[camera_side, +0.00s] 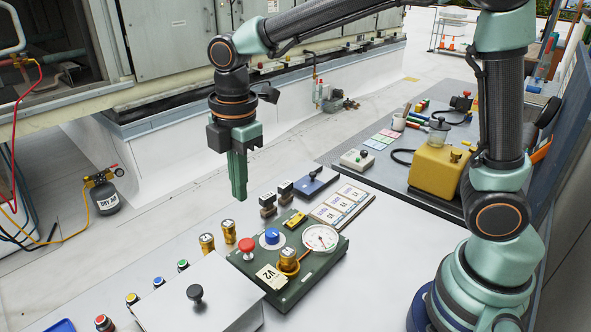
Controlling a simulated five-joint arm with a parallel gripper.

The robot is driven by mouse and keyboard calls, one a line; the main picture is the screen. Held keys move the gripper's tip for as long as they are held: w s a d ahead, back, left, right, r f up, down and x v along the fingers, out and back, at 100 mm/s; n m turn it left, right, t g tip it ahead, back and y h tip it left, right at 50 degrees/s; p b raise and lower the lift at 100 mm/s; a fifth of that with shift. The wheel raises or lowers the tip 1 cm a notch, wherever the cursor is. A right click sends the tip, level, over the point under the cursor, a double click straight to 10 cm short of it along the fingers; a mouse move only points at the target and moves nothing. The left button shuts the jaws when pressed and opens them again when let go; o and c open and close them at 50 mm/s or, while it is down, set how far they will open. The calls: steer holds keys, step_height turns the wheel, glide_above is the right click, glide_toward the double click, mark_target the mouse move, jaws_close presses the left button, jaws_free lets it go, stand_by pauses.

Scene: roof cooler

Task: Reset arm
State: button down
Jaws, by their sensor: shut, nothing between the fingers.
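My gripper (238,178) points straight down with its green fingers together and nothing between them. It hangs in the air, above and behind the green panel box (315,258), and touches nothing. My arm reaches in from the right across the top of the picture. The panel carries a red knob (247,246), a blue knob (272,236), a round white gauge (319,238), a brass cylinder (288,257) and a tag reading V2 (271,277).
A grey lid with a black knob (195,292) lies at front left. Two brass cylinders (207,242) stand beside the panel. Stamps (268,203) and a card board (343,203) lie behind it. A yellow canister (437,172) stands right.

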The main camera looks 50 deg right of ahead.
steer(key=s+d+r+m+t, duration=0.2)
steer(key=s+d+m, duration=0.2)
steer(key=d+m, duration=0.3)
steer(key=s+d+r+m+t, duration=0.2)
steer(key=s+d+m, duration=0.3)
steer(key=d+m, duration=0.3)
steer(key=m+t, duration=0.1)
steer(key=m, duration=0.2)
steer(key=shift+s+r, duration=0.15)
steer(key=shift+r, duration=0.05)
